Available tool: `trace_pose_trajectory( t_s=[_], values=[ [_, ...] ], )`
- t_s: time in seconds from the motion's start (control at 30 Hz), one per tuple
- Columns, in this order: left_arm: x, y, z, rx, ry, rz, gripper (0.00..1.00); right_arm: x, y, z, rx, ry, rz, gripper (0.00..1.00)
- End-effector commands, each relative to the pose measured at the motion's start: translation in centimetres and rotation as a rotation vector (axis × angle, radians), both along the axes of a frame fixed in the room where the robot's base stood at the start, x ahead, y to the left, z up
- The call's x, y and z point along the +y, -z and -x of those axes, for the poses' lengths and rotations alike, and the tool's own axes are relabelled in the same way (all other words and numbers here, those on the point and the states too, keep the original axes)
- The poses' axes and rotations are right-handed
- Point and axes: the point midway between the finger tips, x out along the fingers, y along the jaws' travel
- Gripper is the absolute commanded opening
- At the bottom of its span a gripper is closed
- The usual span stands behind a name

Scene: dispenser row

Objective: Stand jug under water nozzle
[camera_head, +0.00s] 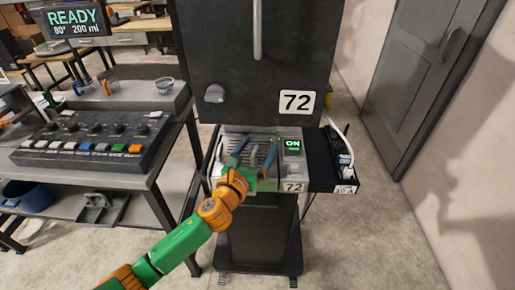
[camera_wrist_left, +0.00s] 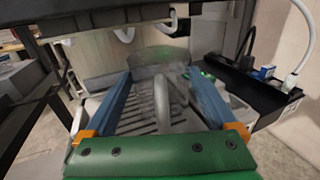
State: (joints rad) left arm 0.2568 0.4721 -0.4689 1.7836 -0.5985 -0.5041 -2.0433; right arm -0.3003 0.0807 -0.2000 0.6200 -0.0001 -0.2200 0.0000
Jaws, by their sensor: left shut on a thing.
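My left gripper (camera_head: 254,152) has long blue fingers and reaches over the slatted drip tray (camera_head: 289,154) of the machine marked 72. The wrist view shows its fingers either side of a grey handle (camera_wrist_left: 161,98). The handle belongs to a clear jug (camera_wrist_left: 150,57), whose see-through body is just beyond the fingertips and hard to make out. The gripper is shut on the jug. White nozzles (camera_wrist_left: 125,34) hang under the dark housing above; another nozzle (camera_wrist_left: 172,22) shows above the jug's far side. I cannot tell which is for water, or whether the jug touches the tray. My right gripper is not in view.
The tall dark cabinet (camera_head: 262,60) overhangs the tray. A green ON display (camera_head: 291,145) is right of the fingers. A black side shelf (camera_head: 330,165) with cables sits further right. A bench with a button panel (camera_head: 95,140) stands left.

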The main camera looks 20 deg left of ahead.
Motion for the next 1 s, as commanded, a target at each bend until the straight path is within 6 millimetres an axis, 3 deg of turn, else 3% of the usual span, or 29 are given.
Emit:
trace_pose_trajectory(
  t_s=[0.33, 0.37, 0.4, 0.67, 0.9, 1.0],
  values=[
    [0.0, 0.8, 0.0, 0.0, 0.0, 0.0, 0.1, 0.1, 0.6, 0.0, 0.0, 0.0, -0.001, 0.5],
    [0.0, 0.8, 0.0, 0.0, 0.0, 0.0, 0.96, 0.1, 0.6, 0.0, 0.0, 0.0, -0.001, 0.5],
    [0.0, 0.7, 0.0, 0.0, 0.0, 0.0, 1.0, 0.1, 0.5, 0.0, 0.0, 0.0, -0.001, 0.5],
    [0.0, 0.8, 0.6, 0.002, 0.0, -0.001, 1.0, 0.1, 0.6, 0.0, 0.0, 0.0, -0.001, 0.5],
    [0.3, 0.9, 5.5, 0.003, 0.002, -0.001, 1.0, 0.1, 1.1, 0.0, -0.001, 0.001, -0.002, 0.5],
    [0.5, 0.8, 6.7, 0.002, 0.001, -0.001, 1.0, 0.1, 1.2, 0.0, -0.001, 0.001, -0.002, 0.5]
  ],
)
